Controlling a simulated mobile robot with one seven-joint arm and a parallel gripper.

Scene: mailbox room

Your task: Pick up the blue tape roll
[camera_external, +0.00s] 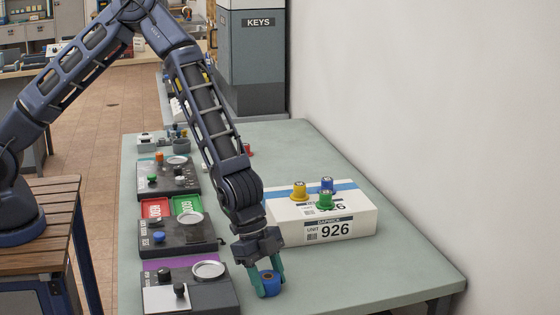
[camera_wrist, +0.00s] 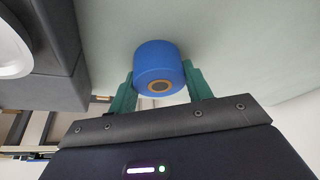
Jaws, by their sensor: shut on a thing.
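The blue tape roll (camera_external: 270,284) has a brown core and is near the front of the pale green table, right of the dark boxes. My gripper (camera_external: 266,281) reaches down over it with green fingers on either side, shut on it. In the wrist view the blue tape roll (camera_wrist: 158,65) sits between the two green fingers of my gripper (camera_wrist: 160,88), its brown core facing the camera. I cannot tell whether the roll touches the table.
A white box (camera_external: 322,218) labelled 926 stands behind and right of my gripper, with yellow, blue and green pieces on top. Dark boxes with knobs (camera_external: 188,288) line the table's left side. The table (camera_external: 370,275) is clear to the right, up to the wall.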

